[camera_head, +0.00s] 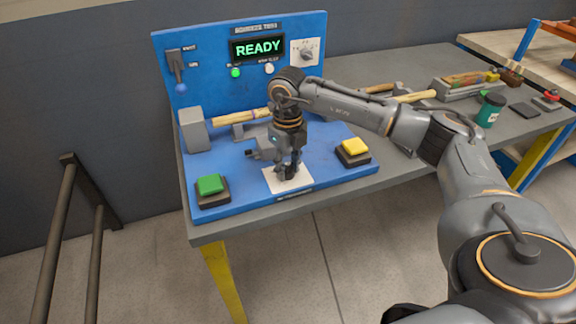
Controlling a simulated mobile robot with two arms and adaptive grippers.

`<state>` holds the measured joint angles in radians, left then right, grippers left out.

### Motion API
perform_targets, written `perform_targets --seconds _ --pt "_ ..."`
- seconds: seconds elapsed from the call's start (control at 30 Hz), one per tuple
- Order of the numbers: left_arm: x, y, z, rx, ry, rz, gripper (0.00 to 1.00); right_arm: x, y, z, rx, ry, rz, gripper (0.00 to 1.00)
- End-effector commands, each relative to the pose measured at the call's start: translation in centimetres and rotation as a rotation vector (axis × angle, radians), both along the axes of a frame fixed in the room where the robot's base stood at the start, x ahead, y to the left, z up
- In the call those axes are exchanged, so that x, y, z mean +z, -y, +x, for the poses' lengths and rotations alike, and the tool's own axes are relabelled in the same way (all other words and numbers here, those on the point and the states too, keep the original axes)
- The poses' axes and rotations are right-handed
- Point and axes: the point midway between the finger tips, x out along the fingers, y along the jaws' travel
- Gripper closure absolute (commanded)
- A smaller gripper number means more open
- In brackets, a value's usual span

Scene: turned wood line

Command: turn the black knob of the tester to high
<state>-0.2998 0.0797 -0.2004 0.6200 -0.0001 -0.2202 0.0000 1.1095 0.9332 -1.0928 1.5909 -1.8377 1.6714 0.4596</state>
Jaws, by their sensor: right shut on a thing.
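The tester (225,186) is a blue base with an upright blue panel; its display (257,48) reads READY in green. My right gripper (287,171) points down over a white plate (302,183) near the base's front edge. It is shut on a small dark part there, which looks like the black knob (285,177). The fingers hide most of the knob, and I cannot read its setting. A greyish dial knob (306,53) sits on another white plate on the panel, clear of my gripper. My left gripper is not in view.
A green button (209,185) and a yellow button (353,150) flank the white plate. A lever (180,72) is on the panel. A mallet (195,130) lies behind my gripper. A green jar (491,109) and tools stand on the bench at right.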

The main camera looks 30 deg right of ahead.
Motion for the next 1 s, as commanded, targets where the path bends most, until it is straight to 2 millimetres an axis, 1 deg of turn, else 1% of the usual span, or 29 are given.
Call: perform_targets --seconds 0.17,0.57,0.6,0.67,0.7,1.0 --pt "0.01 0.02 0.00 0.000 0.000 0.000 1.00 0.11 0.00 0.09 -0.030 0.003 0.000 0.99" --pt "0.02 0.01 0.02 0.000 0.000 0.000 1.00 0.14 0.02 0.12 -0.037 0.005 0.001 0.99" --pt "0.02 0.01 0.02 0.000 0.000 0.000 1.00 0.14 0.03 0.12 -0.037 0.005 0.001 0.65" --pt "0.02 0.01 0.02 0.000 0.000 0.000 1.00 0.14 0.03 0.12 -0.037 0.005 0.001 0.53" --pt "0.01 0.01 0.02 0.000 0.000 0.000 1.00 0.12 0.03 0.11 -0.037 0.004 0.000 0.45" --pt "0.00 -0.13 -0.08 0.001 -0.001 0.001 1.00 0.11 0.03 0.04 -0.035 0.002 0.000 0.44"
